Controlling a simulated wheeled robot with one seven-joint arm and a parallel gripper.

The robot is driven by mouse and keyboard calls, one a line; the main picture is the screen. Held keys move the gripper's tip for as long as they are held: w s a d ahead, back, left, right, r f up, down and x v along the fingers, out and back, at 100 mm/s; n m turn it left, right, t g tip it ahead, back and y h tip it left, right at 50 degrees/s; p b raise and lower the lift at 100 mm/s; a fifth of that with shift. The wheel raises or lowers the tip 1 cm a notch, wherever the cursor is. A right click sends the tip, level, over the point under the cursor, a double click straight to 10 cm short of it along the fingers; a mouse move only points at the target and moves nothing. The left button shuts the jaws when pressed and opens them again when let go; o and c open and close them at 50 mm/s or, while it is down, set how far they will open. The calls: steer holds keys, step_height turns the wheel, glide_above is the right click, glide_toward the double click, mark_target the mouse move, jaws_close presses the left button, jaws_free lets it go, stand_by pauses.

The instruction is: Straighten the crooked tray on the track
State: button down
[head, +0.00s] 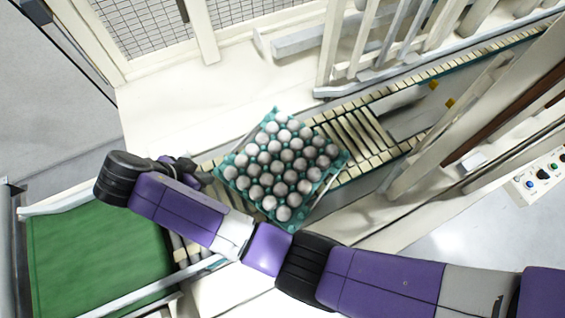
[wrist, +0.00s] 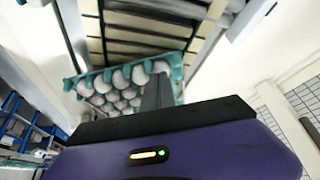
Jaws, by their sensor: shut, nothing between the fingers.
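The teal egg tray (head: 317,211), filled with white eggs, sits turned at an angle on the roller track (head: 352,133) in the head view. Its corners stick out over the track's side rails. My gripper (head: 199,176) is at the tray's left side, close to its left corner; I cannot tell whether it touches. In the wrist view the tray (wrist: 176,62) shows beyond my gripper (wrist: 158,92), whose shut fingers cover part of the eggs. Nothing shows between the fingers.
A green belt (head: 95,250) lies at the lower left, beyond the track's end. Pale upright posts and rails (head: 375,45) stand behind the track at the upper right. A control panel with buttons (head: 543,180) is at the far right. The pale surface above the tray is clear.

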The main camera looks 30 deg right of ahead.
mark_target(237, 162)
step_height(237, 162, down, 8)
steer(key=b, duration=0.5)
steer(key=shift+f+b, duration=0.25)
steer(key=shift+b, duration=0.05)
steer(key=shift+w+d, duration=0.3)
steer(key=shift+d, duration=0.3)
